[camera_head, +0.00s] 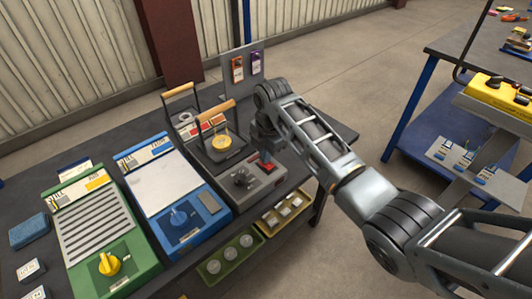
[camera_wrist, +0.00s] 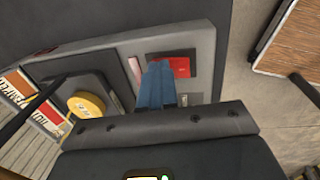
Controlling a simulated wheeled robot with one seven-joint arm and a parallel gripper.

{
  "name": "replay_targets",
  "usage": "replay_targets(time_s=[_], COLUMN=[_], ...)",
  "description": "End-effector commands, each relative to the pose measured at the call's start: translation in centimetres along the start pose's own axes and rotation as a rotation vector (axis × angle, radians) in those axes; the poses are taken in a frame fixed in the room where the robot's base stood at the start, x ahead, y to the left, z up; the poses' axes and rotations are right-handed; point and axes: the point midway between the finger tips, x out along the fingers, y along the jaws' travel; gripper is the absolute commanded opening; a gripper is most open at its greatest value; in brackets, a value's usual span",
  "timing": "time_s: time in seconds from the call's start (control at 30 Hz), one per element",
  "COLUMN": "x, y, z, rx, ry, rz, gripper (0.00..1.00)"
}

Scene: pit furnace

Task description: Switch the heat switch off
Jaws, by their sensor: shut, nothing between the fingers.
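The likely heat switch is a red rocker (camera_head: 267,166) on the top of a grey box-shaped unit (camera_head: 262,197), at its right end. The red switch (camera_wrist: 182,67) also shows in the wrist view, partly covered by my fingers. My gripper (camera_head: 264,153) is shut and empty, pointing down at the switch. In the wrist view its blue fingertips (camera_wrist: 158,66) overlap the left part of the red piece. I cannot tell whether they touch it. A dark knob (camera_head: 242,178) sits on the same unit, left of the switch.
A yellow round piece (camera_head: 222,142) with a wooden handle above it stands behind the unit. A blue device (camera_head: 180,216) and a green device (camera_head: 110,264) stand to the left. Small trays (camera_head: 285,213) are in front. A second table (camera_head: 460,125) is at right.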

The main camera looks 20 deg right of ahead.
Motion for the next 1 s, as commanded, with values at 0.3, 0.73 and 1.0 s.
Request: replay_targets(time_s=[0.3,0.73,1.0], x=[-0.2,-0.3,-1.7], y=[-1.2,-1.6,-1.1], z=[-0.1,0.0,-0.6], rx=[0.001,0.000,-0.001], ry=[0.003,0.001,0.001], rz=[-0.008,-0.004,-0.003], gripper=[0.00,0.00,0.00])
